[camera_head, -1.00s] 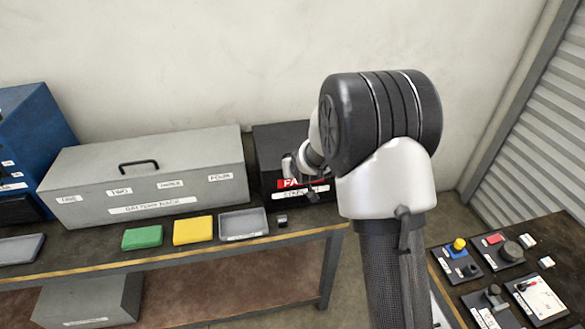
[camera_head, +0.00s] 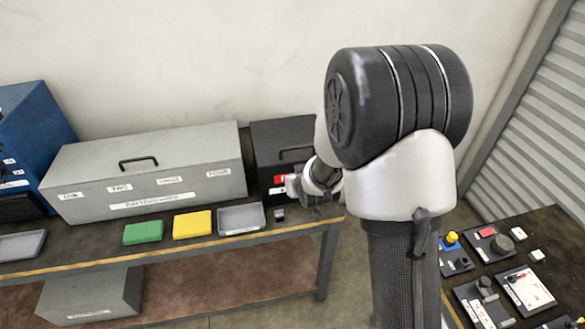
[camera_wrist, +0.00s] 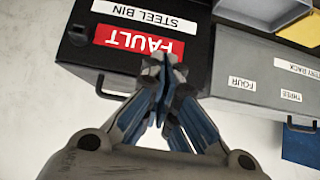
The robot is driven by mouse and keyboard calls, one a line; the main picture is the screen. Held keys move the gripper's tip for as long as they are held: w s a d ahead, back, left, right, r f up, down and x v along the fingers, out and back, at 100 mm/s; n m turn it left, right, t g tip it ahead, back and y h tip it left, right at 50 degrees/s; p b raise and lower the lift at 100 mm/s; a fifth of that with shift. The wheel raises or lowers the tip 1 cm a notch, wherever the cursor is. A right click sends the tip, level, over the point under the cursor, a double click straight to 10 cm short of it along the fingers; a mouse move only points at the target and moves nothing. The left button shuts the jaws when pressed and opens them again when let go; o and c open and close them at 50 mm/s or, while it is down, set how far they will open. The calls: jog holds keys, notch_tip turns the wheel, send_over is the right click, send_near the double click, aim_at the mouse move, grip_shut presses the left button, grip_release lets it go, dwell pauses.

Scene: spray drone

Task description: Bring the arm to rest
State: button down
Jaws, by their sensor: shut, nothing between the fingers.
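My arm rises on the right of the head view, its large black and white joint in front of the wall. My gripper (camera_wrist: 163,68) is shut and empty in the wrist view, its fingertips together over the front of the black steel bin (camera_wrist: 210,45). In the head view the gripper (camera_head: 318,212) is at the right end of the bench, partly hidden by my arm, in front of the black bin (camera_head: 280,137). The bin's red FAULT label (camera_wrist: 139,40) and STEEL BIN label show upside down in the wrist view. I cannot tell whether the fingers touch the bin.
The grey battery box (camera_head: 150,170) stands on the bench (camera_head: 100,250). A second table (camera_head: 535,230) with switches is at the right.

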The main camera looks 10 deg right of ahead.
jog(key=s+r+g, duration=0.2)
jog(key=s+r, duration=1.2)
jog(key=s+r+g, duration=0.1)
jog(key=s+r, duration=0.1)
jog(key=s, duration=0.8)
jog(key=s+a+r+g, duration=0.1)
jog(key=s+r, duration=0.1)
jog(key=s, duration=0.9)
jog(key=shift+r+g, duration=0.25)
jog(key=shift+g, duration=0.05)
